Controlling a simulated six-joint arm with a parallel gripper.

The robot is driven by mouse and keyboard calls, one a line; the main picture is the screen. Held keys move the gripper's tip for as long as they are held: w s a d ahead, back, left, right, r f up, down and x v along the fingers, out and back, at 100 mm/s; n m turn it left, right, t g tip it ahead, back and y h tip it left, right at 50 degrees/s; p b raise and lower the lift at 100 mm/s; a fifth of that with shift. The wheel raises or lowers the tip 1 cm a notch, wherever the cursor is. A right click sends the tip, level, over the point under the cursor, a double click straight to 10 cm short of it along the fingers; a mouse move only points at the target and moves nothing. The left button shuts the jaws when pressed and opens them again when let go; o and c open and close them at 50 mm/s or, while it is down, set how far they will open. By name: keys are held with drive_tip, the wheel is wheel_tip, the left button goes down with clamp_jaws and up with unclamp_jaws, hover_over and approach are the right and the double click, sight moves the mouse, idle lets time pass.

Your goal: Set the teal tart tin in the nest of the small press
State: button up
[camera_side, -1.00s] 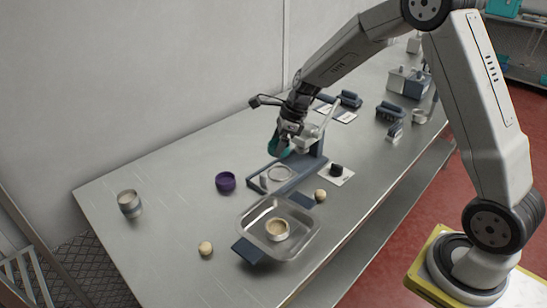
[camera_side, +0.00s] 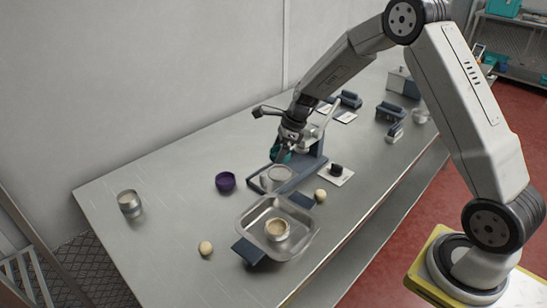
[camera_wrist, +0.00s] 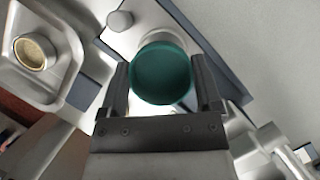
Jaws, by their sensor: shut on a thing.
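The teal tart tin (camera_wrist: 160,75) is held between the two fingers of my gripper (camera_wrist: 162,88), seen close in the wrist view. In the side view the tin (camera_side: 281,154) shows as a small teal patch below my gripper (camera_side: 287,146), partly hidden by it. The small press (camera_side: 309,160) is a blue-grey frame with a pale upper part, close beside and behind the tin. A pale ring (camera_side: 279,174) on the press base, apparently its nest, lies in front of and below the tin. I cannot tell the exact gap between tin and nest.
A metal tray (camera_side: 304,240) holding a tin of pale filling (camera_side: 277,229) stands in front of the press. A purple bowl (camera_side: 225,182), a grey cup (camera_side: 129,203) and pale balls (camera_side: 205,248) (camera_side: 320,195) are nearby. The left part of the table is mostly clear.

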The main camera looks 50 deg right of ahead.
sight(279, 173)
drive_tip(key=shift+f, duration=2.05)
drive_tip(key=shift+f, duration=0.75)
idle(0.9)
drive_tip(key=o, duration=1)
drive_tip(key=shift+r, duration=3.5)
